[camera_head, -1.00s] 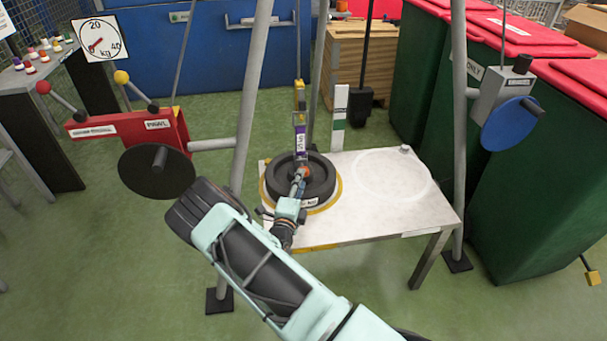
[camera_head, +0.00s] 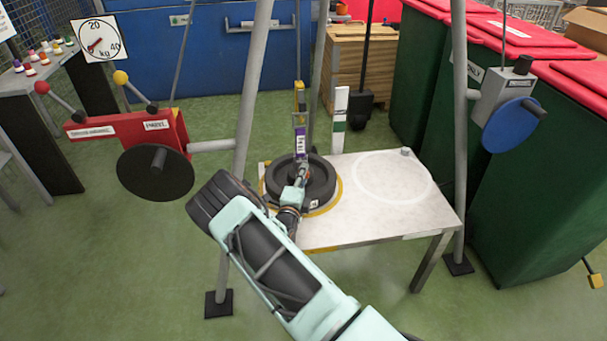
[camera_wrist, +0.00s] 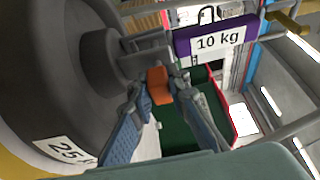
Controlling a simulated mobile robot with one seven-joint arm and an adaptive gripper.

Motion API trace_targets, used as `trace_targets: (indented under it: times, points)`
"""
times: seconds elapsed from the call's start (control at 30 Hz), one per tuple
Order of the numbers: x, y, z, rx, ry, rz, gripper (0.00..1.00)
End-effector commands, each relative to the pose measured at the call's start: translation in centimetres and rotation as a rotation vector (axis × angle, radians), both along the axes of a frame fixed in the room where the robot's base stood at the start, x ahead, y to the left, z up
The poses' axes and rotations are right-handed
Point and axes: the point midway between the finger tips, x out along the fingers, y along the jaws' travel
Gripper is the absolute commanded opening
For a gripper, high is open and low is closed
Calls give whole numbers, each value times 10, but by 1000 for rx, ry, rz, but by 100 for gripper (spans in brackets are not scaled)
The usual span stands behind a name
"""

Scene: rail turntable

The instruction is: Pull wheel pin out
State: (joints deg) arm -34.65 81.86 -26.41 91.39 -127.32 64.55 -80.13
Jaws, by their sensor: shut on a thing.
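A black wheel (camera_head: 327,182) lies on the left part of the white table (camera_head: 420,215). In the wrist view the wheel (camera_wrist: 40,85) fills the left side and bears a 25 kg label. The orange pin (camera_wrist: 157,86) is beside the wheel's hub and a grey shackle-like fitting. My gripper (camera_wrist: 157,92) is shut on the orange pin, one finger on each side. In the head view my gripper (camera_head: 303,178) is over the middle of the wheel and mostly hides the pin. How deep the pin sits cannot be told.
A purple 10 kg tag (camera_wrist: 212,40) hangs close by the gripper, on the line above the wheel. Grey frame legs (camera_head: 245,110) flank the table. A red winch (camera_head: 140,128) stands left, a blue wheel (camera_head: 512,124) right.

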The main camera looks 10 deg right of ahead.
Motion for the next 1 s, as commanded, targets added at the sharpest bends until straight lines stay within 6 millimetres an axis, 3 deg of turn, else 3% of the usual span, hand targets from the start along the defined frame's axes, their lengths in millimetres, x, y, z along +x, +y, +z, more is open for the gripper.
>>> trace_targets:
  times: [0.37,0.7,1.0]
  points:
    - [-4,1,1,-1,1,1,0]
    - [-55,1,2,-2,3,2,0]
    - [-62,0,-1,0,2,-1,0]
